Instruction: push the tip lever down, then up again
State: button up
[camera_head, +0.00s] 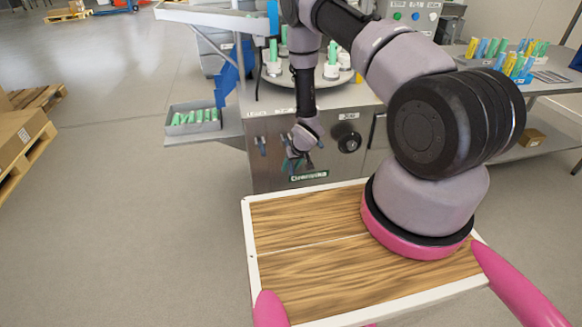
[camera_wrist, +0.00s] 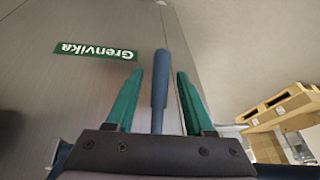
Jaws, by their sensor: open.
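My gripper (camera_head: 297,163) is at the front of the steel filling machine, just above its green Grenvika label (camera_head: 309,176). In the wrist view my gripper (camera_wrist: 160,72) has its two green fingers apart. A blue-grey lever (camera_wrist: 159,90) stands between them, with a gap on both sides. In the head view a blue lever (camera_head: 262,146) shows on the left of the machine front. My gripper and wrist partly hide the area beside it. The small labels above are too blurred to read, so I cannot tell which lever is the tip lever.
A black knob (camera_head: 349,142) sits on the machine front to the right of my gripper. A grey bin of green tubes (camera_head: 194,118) stands on a side shelf at the left. Pallets with boxes (camera_head: 18,140) stand at the far left. The floor between is clear.

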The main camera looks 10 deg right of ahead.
grip_shut()
dwell(1.5)
